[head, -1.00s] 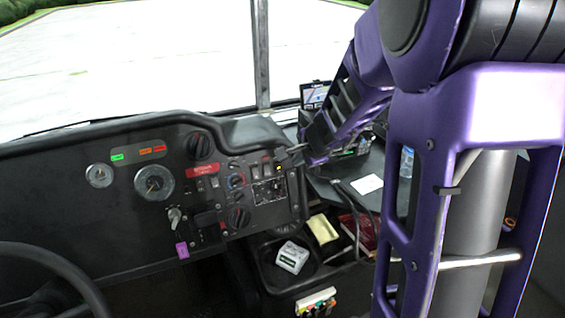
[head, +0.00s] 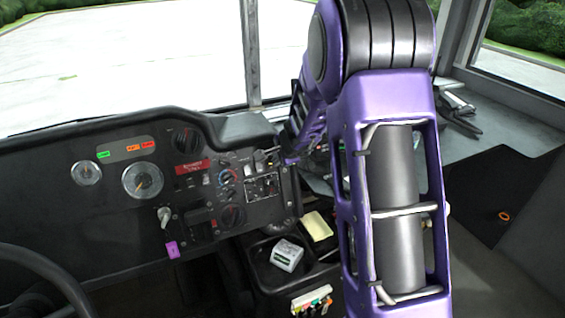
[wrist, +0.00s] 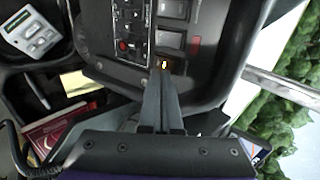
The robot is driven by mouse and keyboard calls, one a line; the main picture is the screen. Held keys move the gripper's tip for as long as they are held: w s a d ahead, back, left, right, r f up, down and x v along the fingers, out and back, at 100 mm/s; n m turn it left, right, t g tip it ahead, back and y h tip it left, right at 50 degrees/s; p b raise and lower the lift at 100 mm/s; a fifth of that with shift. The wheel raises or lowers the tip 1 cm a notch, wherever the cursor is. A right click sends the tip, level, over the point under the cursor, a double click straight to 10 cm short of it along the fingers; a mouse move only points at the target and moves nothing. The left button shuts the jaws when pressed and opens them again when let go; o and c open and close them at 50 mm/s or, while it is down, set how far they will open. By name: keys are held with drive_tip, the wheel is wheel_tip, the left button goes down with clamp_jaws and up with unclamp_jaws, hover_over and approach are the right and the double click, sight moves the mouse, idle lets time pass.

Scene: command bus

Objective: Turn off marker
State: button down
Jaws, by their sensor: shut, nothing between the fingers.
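A black knob panel (wrist: 130,28) lies beside the switches. A white device (wrist: 35,32) and a red book (wrist: 60,128) are in the tray area below. The steering wheel (head: 50,270) is at lower left. The windscreen pillar (head: 250,50) rises behind the dashboard.

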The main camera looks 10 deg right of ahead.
drive_tip(key=shift+w+a+f, duration=0.15)
drive_tip(key=shift+w, duration=0.65)
drive_tip(key=shift+w+p, duration=0.35)
drive_tip(key=shift+r+p, duration=0.75)
drive_tip(key=shift+r, duration=0.1)
